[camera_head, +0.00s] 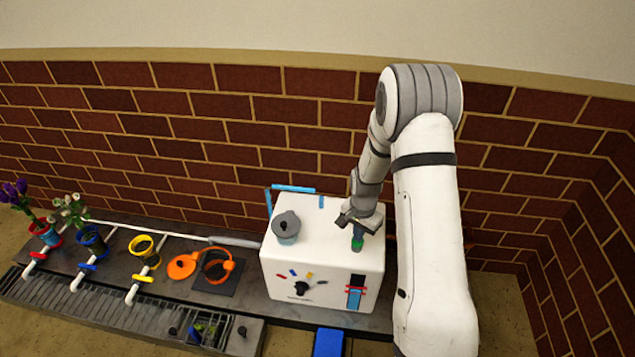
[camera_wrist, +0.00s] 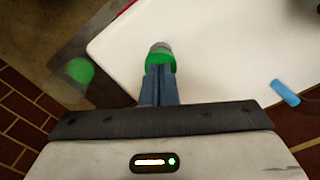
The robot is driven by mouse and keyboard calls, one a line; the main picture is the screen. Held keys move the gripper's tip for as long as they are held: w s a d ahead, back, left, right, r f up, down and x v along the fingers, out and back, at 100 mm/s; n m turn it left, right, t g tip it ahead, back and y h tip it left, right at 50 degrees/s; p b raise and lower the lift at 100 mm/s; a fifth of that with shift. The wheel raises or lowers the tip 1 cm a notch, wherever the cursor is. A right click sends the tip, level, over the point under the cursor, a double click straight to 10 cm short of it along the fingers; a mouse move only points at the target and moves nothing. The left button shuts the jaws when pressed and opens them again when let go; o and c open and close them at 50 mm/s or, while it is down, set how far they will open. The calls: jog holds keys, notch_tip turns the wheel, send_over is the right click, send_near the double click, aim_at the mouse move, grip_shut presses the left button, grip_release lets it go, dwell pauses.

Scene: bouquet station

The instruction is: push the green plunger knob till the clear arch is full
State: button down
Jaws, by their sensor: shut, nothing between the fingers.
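The green plunger knob (camera_head: 357,244) is on the right part of the top of a white box (camera_head: 325,235). My gripper (camera_head: 358,228) points down right over the knob, its fingers together and empty. In the wrist view the shut fingertips (camera_wrist: 160,70) meet the green knob (camera_wrist: 161,54) and overlap part of it; I cannot tell whether they press it. I cannot make out a clear arch for certain; a blue bent tube (camera_head: 292,188) rises behind the box.
A grey-lidded pot (camera_head: 287,226) stands on the box's left side. The front has a dial (camera_head: 301,288) and a blue-red gauge (camera_head: 355,291). Orange parts (camera_head: 217,264), flower pots (camera_head: 92,238) and pipes lie left. A blurred green thing (camera_wrist: 78,70) shows beside the box.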

jog(key=shift+r, duration=0.15)
jog(key=shift+r+p, duration=1.5)
jog(key=shift+r, duration=0.65)
notch_tip(320, 180, up, 9)
jog(key=p, duration=0.6)
